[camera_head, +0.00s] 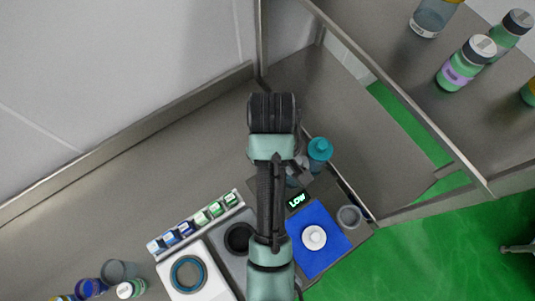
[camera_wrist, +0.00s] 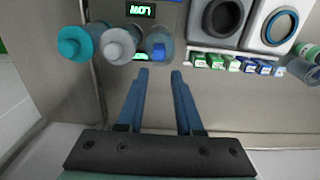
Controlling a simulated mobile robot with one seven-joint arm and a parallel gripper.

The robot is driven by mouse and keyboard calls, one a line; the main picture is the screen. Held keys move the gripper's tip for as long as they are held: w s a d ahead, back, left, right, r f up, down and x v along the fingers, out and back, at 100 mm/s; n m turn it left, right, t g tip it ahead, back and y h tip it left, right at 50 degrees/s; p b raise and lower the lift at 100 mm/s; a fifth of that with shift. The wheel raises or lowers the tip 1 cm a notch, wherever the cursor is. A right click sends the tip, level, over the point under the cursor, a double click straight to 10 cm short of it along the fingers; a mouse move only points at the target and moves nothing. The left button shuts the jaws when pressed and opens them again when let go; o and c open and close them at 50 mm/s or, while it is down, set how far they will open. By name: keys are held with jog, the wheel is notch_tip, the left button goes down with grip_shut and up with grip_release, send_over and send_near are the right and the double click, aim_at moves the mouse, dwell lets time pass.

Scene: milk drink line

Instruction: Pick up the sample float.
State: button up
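I cannot tell for sure which thing is the sample float. A small white round piece (camera_head: 314,237) lies on a blue mat (camera_head: 331,258) in the head view. In the wrist view my gripper (camera_wrist: 159,73) is open, with two blue fingers and nothing between them. Just beyond the fingertips stands a clear bottle with a blue top (camera_wrist: 159,47). Beside it are a grey-topped bottle (camera_wrist: 118,45) and a teal bottle (camera_wrist: 76,43). The teal bottle also shows in the head view (camera_head: 319,149); my arm partly hides the others there.
A lit display reading LOW (camera_wrist: 140,11) is by the bottles. A rack of small vials (camera_head: 196,222) stands beside a white unit with a dark ring (camera_head: 187,274). A small grey cup (camera_head: 349,216) is near the counter's edge. A shelf at right holds bottles (camera_head: 467,62).

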notch_tip(320, 180, down, 6)
jog(key=b, duration=0.3)
jog(key=shift+s+d+r, duration=0.1)
jog(key=shift+r, duration=0.05)
jog(key=shift+d+f+p, duration=0.15)
jog(key=shift+f+p, duration=1)
jog(key=shift+f, duration=2.35)
jog(key=shift+c, duration=0.3)
grip_shut()
